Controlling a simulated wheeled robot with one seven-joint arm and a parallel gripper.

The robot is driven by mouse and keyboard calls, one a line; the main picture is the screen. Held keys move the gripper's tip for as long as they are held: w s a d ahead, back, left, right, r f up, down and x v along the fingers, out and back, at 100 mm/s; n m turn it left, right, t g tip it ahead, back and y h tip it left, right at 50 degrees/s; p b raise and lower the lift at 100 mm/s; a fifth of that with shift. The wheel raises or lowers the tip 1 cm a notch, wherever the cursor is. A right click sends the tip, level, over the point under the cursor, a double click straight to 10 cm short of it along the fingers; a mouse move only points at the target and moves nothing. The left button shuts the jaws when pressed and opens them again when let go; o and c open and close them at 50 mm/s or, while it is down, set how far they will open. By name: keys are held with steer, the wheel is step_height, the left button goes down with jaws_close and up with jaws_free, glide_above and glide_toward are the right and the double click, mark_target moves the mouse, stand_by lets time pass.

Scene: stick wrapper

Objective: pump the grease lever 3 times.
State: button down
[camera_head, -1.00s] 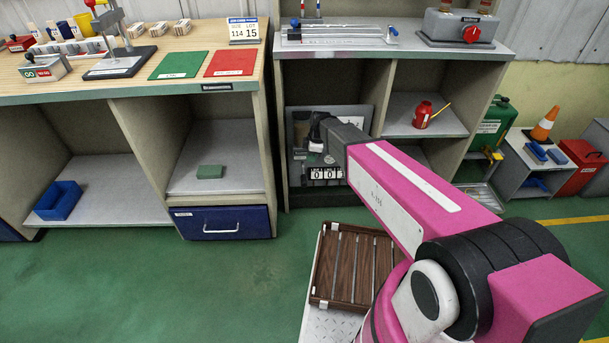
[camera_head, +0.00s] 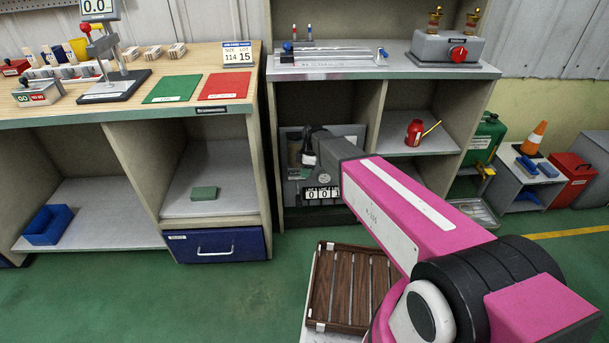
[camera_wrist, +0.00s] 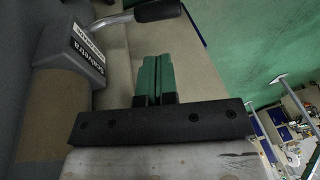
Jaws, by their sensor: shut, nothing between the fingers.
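The grease lever shows in the wrist view as a bent metal rod with a black grip (camera_wrist: 158,10). It comes out of a grey block (camera_wrist: 72,52) with a label, above a brown cylinder. My gripper (camera_wrist: 155,62) has its two green fingers together with nothing between them. The fingers are below the black grip in the picture and apart from it. In the head view, my arm reaches into the lower left bay of the right-hand bench, in front of a grey panel (camera_head: 354,134). A counter (camera_head: 323,192) there seems to read 001. The lever is not clear in that view.
A red oil can (camera_head: 415,132) stands in the bay to the right. The bay's divider (camera_head: 374,105) and the benchtop (camera_head: 340,70) enclose my arm's end. A slatted wooden tray (camera_head: 350,286) is low in front. Green floor is open to the left.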

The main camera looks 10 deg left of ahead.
mark_target(299, 199)
steer(key=x, duration=1.1)
steer(key=shift+f, duration=0.15)
steer(key=shift+s, duration=0.1)
